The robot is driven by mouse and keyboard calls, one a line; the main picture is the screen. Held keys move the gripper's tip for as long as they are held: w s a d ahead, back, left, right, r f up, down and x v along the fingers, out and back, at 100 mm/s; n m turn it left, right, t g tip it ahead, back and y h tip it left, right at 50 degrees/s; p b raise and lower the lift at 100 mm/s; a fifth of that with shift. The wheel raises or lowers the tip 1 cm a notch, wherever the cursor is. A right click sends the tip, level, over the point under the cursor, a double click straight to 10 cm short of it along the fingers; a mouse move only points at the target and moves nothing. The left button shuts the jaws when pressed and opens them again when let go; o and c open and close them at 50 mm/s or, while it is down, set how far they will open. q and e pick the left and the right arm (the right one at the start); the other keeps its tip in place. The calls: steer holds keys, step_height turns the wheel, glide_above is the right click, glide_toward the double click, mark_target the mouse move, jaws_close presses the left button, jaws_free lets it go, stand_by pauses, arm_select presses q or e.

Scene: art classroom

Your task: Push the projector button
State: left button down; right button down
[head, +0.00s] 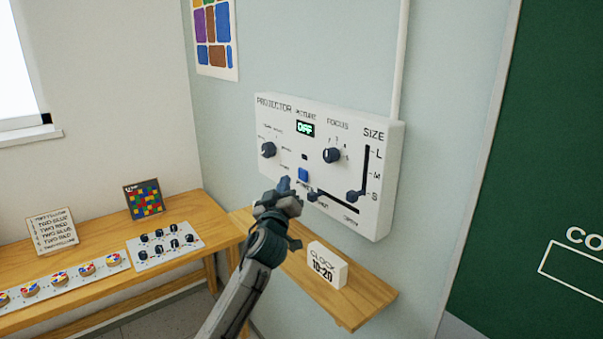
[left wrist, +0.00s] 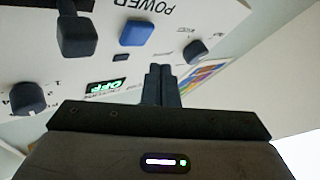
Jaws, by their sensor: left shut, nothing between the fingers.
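The white projector panel (head: 285,125) is mounted on the wall, with knobs, sliders and a small display (head: 305,128) that reads OFF. The blue button (head: 303,174) sits low on the panel. In the left wrist view, upside down, the blue button (left wrist: 137,33) is beside the word POWER. My left gripper (head: 284,184) is shut and empty, with its fingertips just left of and below the button in the head view. In the left wrist view the shut fingers (left wrist: 160,80) lie to the right of the button. They look apart from it, but the gap to the panel is unclear. My right gripper is not in view.
A wooden table (head: 190,205) at left holds a knob board (head: 165,246), cards and several round pieces. A green board (head: 550,160) hangs at right.

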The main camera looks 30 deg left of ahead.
mark_target(303, 175)
arm_select(q)
steer(key=shift+w+d, duration=0.2)
steer(key=shift+w, duration=0.35)
steer(key=shift+w+d, duration=0.2)
steer(key=shift+w, duration=0.3)
stand_by(0.6)
steer(key=shift+f+b, duration=0.1)
steer(key=shift+b, duration=0.2)
stand_by(0.4)
steer(key=shift+w+d+b, duration=0.15)
steer(key=shift+w+b, duration=0.15)
steer(key=shift+w, duration=0.1)
steer(key=shift+r+b, duration=0.25)
steer(key=shift+b, duration=0.05)
stand_by(0.6)
steer(key=shift+d+r, duration=0.1)
steer(key=shift+r, duration=0.2)
stand_by(0.6)
